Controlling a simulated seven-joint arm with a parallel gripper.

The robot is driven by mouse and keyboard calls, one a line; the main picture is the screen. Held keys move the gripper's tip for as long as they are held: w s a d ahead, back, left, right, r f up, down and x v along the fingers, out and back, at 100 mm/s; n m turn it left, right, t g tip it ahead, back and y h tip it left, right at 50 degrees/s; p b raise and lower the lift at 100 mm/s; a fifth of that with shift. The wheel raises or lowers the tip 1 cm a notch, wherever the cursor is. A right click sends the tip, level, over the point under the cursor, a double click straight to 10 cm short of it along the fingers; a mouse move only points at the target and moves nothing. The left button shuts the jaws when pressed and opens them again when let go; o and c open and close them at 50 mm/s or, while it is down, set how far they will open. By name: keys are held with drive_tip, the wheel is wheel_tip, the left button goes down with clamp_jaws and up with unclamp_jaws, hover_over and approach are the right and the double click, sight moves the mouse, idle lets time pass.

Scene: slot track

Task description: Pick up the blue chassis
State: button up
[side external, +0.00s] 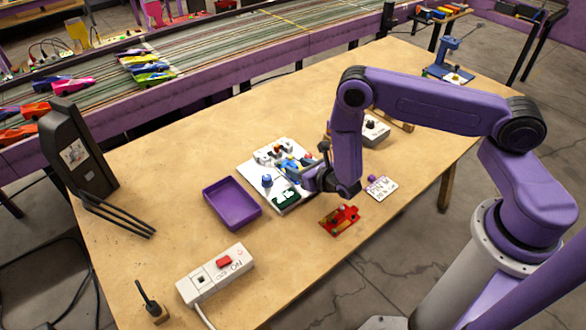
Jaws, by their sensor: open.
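A blue piece with a little yellow (289,163), which looks like the blue chassis, lies on a white board (290,206) near the middle of the table. My gripper (300,175) is low over the board, right beside the blue piece, with its jaws open. My gripper and wrist hide part of the piece and of the board. I cannot tell whether the fingers touch the piece. A small blue knob-like part (267,180) and a dark green patch (285,198) also show on the board.
An empty purple tray (232,203) is left of the board. A red car-like piece (339,219) and a white card (381,188) lie close to my wrist. A white switch box (216,275) and a dark stand (80,150) are further left. The table's far middle is clear.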

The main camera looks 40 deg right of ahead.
drive_tip(key=shift+w+f, duration=0.1)
drive_tip(key=shift+w, duration=0.1)
clamp_jaws()
drive_tip(key=shift+r, duration=0.85)
drive_tip(key=s+d+r, duration=0.2)
drive_tip(key=s+r, duration=0.9)
drive_tip(key=s, duration=0.3)
drive_tip(key=shift+r, duration=0.2)
